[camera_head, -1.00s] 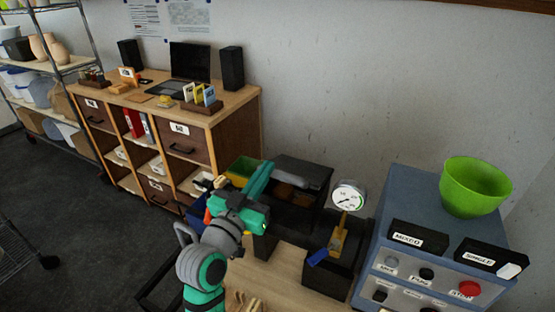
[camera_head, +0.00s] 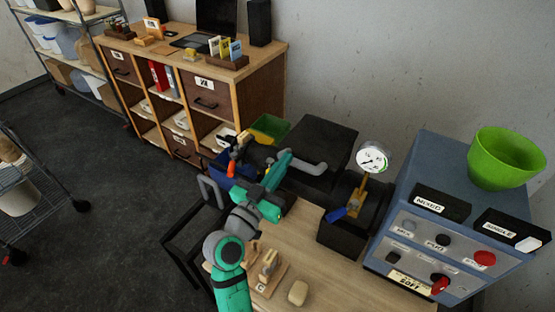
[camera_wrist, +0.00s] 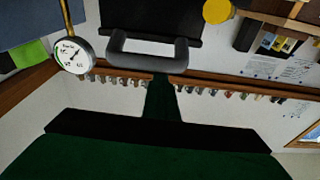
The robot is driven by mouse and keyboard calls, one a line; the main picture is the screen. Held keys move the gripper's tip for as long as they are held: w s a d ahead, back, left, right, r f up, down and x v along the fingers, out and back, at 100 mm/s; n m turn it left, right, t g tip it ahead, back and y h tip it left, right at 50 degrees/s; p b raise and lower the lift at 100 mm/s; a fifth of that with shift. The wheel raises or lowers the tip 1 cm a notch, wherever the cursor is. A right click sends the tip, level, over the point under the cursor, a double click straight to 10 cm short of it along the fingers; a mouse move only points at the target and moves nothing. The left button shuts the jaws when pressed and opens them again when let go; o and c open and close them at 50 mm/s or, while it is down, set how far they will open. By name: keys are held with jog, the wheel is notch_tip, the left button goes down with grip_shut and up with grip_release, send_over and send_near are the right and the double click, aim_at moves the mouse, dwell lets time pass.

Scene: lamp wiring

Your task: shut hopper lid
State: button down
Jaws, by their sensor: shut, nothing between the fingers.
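The black hopper lid (camera_head: 322,142) shows as a broad dark panel over the hopper, with a grey bar handle (camera_head: 306,168) along its near side. No brown contents show below it; I cannot tell whether its edge is fully seated. My teal gripper (camera_head: 287,156) is shut and empty, its tip at the left end of the handle. In the wrist view the joined fingers (camera_wrist: 162,88) reach up to the grey handle (camera_wrist: 148,52), close to or touching it. The hopper body is mostly hidden behind the lid and my arm.
A pressure gauge (camera_head: 373,158) and a black bin (camera_head: 343,240) stand right of the lid. Beyond is a blue control box (camera_head: 450,210) with a green bowl (camera_head: 505,158). Green (camera_head: 270,128) and blue (camera_head: 230,170) bins stand left. A beige block (camera_head: 298,293) lies on the table.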

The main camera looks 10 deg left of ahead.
jog(key=shift+w+f, duration=0.15)
jog(key=shift+f, duration=0.85)
notch_tip(320, 180, up, 6)
jog(key=s+a+f, duration=0.4)
jog(key=s+f, duration=0.1)
jog(key=s, duration=0.4)
jog(key=s+d+f+n+g+y, duration=0.1)
jog(key=s+d+f+n+y, duration=0.15)
jog(key=f, duration=0.45)
jog(key=s+d+f+n+y, duration=0.1)
jog(key=s+f+n+y, duration=0.25)
jog(key=f, duration=0.35)
jog(key=s+d+f+n+g+y, duration=0.1)
jog(key=s+d+f+n+y, duration=0.2)
jog(key=f, duration=0.4)
jog(key=s+d+m, duration=0.2)
jog(key=s+m, duration=0.1)
jog(key=s, duration=2)
jog(key=shift+m+g+h, duration=0.3)
jog(key=shift+m+g, duration=0.1)
jog(key=shift+w+f, duration=0.1)
